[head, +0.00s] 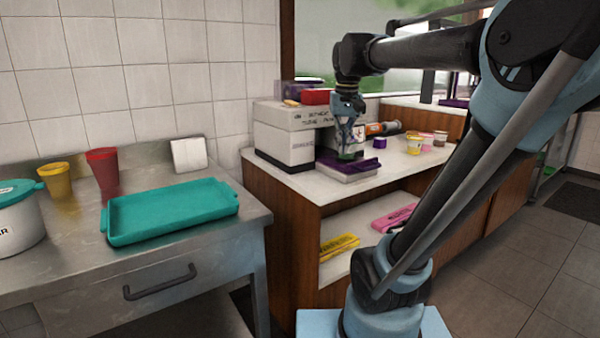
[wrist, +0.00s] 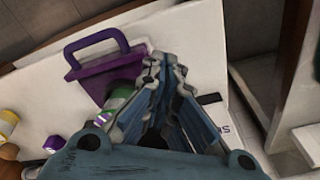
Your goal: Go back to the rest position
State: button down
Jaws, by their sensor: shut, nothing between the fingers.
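My gripper (head: 347,125) hangs from the end of my raised arm over the wooden counter (head: 305,182), in front of the boxy white appliance. In the wrist view my gripper (wrist: 152,75) points down with its fingers together and nothing held between them. A purple-handled lid or tray piece (wrist: 97,62) lies beside the fingertips in the wrist view. A green and white item (wrist: 117,101) is partly hidden behind the fingers.
A teal tray (head: 170,211), a yellow cup (head: 57,182) and a red cup (head: 104,171) stand on the steel table at left. Small tubs (head: 414,144) stand on the counter at right. Yellow (head: 338,246) and pink (head: 393,217) packets lie on the shelf below.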

jog(key=s+d+f, duration=0.2)
jog(key=s+f, duration=0.3)
jog(key=f, duration=0.3)
jog(key=s+d+f, duration=0.2)
jog(key=s+f, duration=0.3)
jog(key=f, duration=0.4)
jog(key=s+d+f+t, duration=0.1)
jog(key=s+d+f, duration=0.1)
jog(key=s+f, duration=0.4)
notch_tip(320, 180, down, 2)
jog(key=shift+d+f, duration=0.2)
jog(key=shift+f, duration=0.05)
